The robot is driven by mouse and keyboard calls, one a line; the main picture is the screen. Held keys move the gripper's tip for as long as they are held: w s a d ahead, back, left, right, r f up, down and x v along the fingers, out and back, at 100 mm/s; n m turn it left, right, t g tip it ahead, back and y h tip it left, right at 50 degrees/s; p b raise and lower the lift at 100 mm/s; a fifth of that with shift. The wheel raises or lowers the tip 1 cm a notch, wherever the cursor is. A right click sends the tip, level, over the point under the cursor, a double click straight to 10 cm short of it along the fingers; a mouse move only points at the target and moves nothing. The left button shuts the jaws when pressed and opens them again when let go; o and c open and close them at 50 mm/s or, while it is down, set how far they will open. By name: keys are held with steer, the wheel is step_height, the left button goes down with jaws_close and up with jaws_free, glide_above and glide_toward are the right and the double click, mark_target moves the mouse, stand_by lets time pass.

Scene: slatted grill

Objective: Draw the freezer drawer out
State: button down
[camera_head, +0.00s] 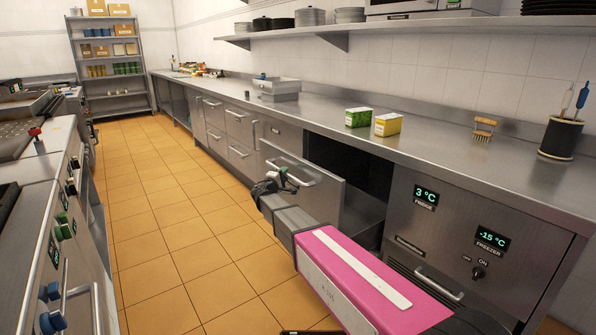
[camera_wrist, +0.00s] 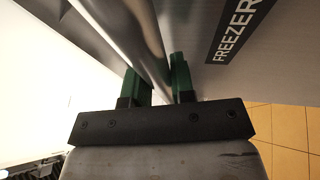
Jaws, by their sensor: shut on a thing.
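The freezer drawer (camera_head: 325,193) stands out from the steel counter front in the head view, with a dark opening behind its front panel. Its bar handle (camera_head: 297,172) runs across the upper part of the panel. In the wrist view the handle (camera_wrist: 148,45) is a shiny bar between the green fingers, and the drawer front (camera_wrist: 205,80) bears a FREEZER label. My gripper (camera_head: 283,178) is shut on the handle, also in the wrist view (camera_wrist: 158,75). My arm hides part of the drawer's lower area in the head view.
A control panel (camera_head: 450,225) with fridge and freezer displays is right of the opening. The counter (camera_head: 420,160) above holds a green box (camera_head: 358,117), a yellow box (camera_head: 388,125) and a brush (camera_head: 484,128). Tiled floor (camera_head: 170,210) is clear; a cooking unit (camera_head: 60,220) stands left.

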steer(key=shift+s+a, duration=0.6)
steer(key=shift+a, duration=0.2)
steer(key=shift+s+a, duration=0.55)
steer(key=shift+a, duration=0.2)
steer(key=c, duration=1)
jaws_free()
steer(key=shift+o, duration=0.2)
steer(key=v, duration=1)
steer(key=shift+s+a, duration=0.2)
steer(key=shift+s, duration=0.1)
steer(key=shift+f, duration=0.15)
steer(key=shift+s, duration=0.1)
